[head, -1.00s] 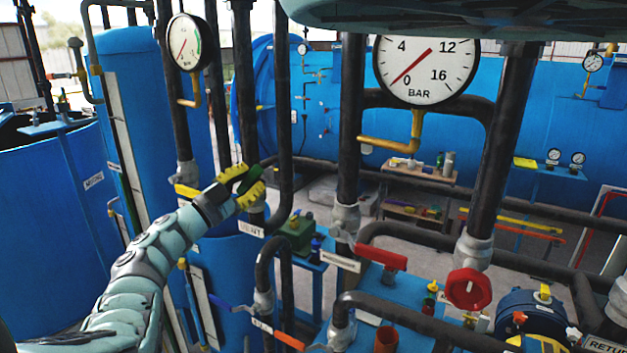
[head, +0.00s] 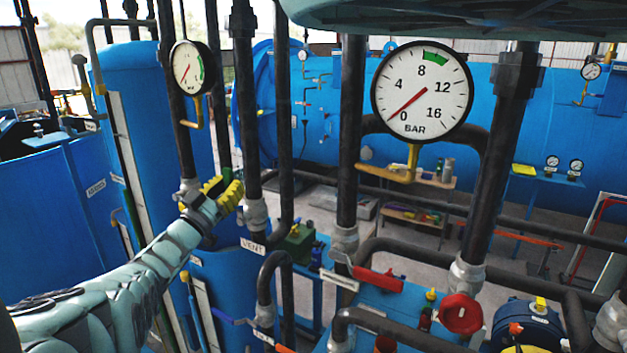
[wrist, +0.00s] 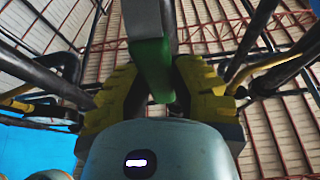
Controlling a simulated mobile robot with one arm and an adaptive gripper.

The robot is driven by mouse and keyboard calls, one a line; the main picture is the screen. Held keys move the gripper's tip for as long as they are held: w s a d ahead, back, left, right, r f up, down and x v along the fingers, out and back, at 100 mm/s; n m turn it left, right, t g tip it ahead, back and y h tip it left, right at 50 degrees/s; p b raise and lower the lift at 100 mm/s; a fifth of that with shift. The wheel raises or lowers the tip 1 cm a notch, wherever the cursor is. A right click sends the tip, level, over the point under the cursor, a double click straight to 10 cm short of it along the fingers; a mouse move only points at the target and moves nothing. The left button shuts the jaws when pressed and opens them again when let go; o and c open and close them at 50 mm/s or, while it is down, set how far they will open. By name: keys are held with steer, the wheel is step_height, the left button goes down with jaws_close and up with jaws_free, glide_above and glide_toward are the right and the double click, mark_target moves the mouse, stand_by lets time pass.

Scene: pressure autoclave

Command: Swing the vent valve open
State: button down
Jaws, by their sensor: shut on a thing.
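The vent valve sits on a dark vertical pipe above a white VENT label (head: 252,246). Its green handle (head: 226,173) shows just above the yellow fingers of my gripper (head: 222,194) in the head view. In the wrist view the green handle (wrist: 152,68) runs between the two yellow fingers of my gripper (wrist: 155,88), which is shut on it. The valve body is largely hidden behind my gripper in the head view, so I cannot tell the handle's exact angle to the pipe.
Dark vertical pipes stand close on both sides of my gripper. A large gauge (head: 421,93) reads near 0 bar, and a smaller gauge (head: 190,67) hangs at left. A red lever (head: 377,279) and a red handwheel (head: 461,314) are at lower right.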

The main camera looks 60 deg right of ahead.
steer(key=shift+w+n, duration=0.35)
steer(key=shift+n, duration=0.05)
stand_by(0.4)
steer(key=c, duration=0.8)
jaws_free()
steer(key=shift+a, duration=0.2)
steer(key=v, duration=1.1)
steer(key=shift+s+a+f, duration=0.15)
steer(key=shift+a, duration=0.2)
